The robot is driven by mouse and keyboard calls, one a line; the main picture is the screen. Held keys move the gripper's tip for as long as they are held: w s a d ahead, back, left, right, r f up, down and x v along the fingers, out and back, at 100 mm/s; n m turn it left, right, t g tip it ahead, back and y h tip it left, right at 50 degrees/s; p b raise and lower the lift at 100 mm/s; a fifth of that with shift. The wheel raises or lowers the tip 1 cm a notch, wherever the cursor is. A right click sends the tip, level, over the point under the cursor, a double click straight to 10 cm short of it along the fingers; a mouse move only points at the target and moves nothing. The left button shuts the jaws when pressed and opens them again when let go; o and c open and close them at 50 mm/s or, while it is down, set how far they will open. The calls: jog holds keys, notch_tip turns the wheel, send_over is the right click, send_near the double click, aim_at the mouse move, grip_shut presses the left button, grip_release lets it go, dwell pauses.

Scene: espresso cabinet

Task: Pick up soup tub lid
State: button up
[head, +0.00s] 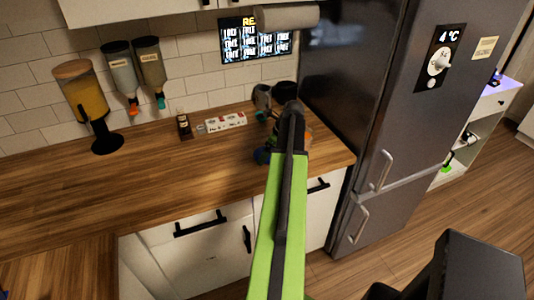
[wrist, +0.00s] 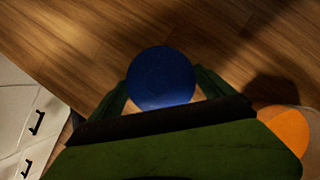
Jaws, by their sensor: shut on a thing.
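The soup tub lid appears to be the round blue disc (wrist: 160,72) in the wrist view. My gripper (wrist: 161,86) has one dark green finger on each side of the disc and is shut on it. Brown wood shows behind the disc. In the head view a small blue patch (head: 262,155) shows left of my arm, near the counter's right end; it may be the lid. My arm hides most of the gripper there.
An orange rounded thing (wrist: 285,130) is at the wrist view's right. On the wooden counter (head: 130,190) are a small dark bottle (head: 184,125) and a white box (head: 226,121). The dark fridge (head: 385,120) stands at the right. The counter's left part is largely clear.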

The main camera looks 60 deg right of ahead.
jog(key=r+p, duration=0.4)
jog(key=shift+s+d+r, duration=0.15)
jog(key=shift+s+r, duration=0.05)
jog(key=shift+r, duration=0.15)
jog(key=s+d+r+p, duration=0.5)
jog(key=s+d+p, duration=0.1)
jog(key=s, duration=0.3)
jog(key=w+a+r+n+p, duration=0.1)
jog(key=a+r, duration=0.1)
jog(key=a, duration=0.5)
jog(key=w+a+r+n+y+p, duration=0.1)
jog(key=w+a+r+p, duration=0.1)
jog(key=a, duration=0.6)
jog(key=shift+w, duration=0.15)
